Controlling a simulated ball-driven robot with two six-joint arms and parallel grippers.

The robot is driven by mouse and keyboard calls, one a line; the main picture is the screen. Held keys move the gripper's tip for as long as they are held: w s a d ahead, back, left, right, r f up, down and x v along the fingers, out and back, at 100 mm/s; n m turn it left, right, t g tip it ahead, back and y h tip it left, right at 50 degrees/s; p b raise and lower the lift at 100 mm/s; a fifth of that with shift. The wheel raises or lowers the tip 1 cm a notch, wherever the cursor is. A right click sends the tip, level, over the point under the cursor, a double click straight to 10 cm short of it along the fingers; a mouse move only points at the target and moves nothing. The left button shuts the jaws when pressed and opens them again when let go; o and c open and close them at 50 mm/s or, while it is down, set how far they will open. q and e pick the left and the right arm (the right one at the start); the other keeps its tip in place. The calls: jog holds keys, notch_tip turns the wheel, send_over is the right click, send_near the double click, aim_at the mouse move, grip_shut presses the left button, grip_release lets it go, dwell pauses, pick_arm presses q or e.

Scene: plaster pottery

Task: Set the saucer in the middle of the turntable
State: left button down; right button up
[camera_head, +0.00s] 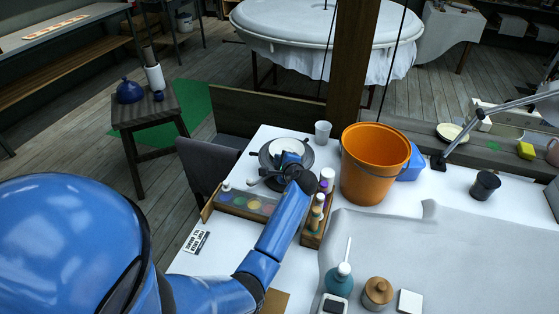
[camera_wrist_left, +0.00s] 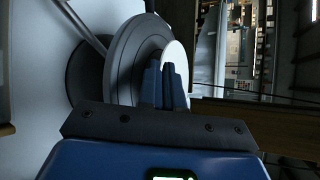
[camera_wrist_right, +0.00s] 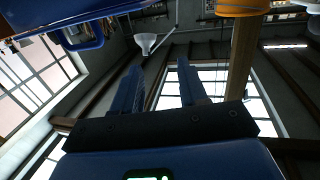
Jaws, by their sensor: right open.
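The white saucer (camera_head: 283,146) is over the grey round turntable (camera_head: 268,163) near the table's far left side. Whether it touches the turntable cannot be told. My left gripper (camera_head: 287,160) reaches over the turntable at the saucer's near edge. In the left wrist view its fingers (camera_wrist_left: 165,82) are close together at the rim of the saucer (camera_wrist_left: 176,62) and appear shut on it; the turntable (camera_wrist_left: 125,62) shows beside them. They hide part of the saucer. My right gripper (camera_wrist_right: 160,85) is open and empty in its wrist view, away from the saucer and turntable.
An orange bucket (camera_head: 370,170) stands right of the turntable, with a grey cup (camera_head: 322,132) behind. A paint palette (camera_head: 246,203) and a wooden box of bottles (camera_head: 315,224) lie in front. A chair (camera_head: 207,168) is at the left.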

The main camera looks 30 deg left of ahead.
pick_arm(q)
jog(key=shift+f, duration=0.3)
jog(key=c, duration=1.6)
grip_release()
jog(key=shift+r, duration=0.3)
jog(key=v, duration=1.2)
jog(key=shift+s+r, duration=0.1)
jog(key=shift+r, duration=0.05)
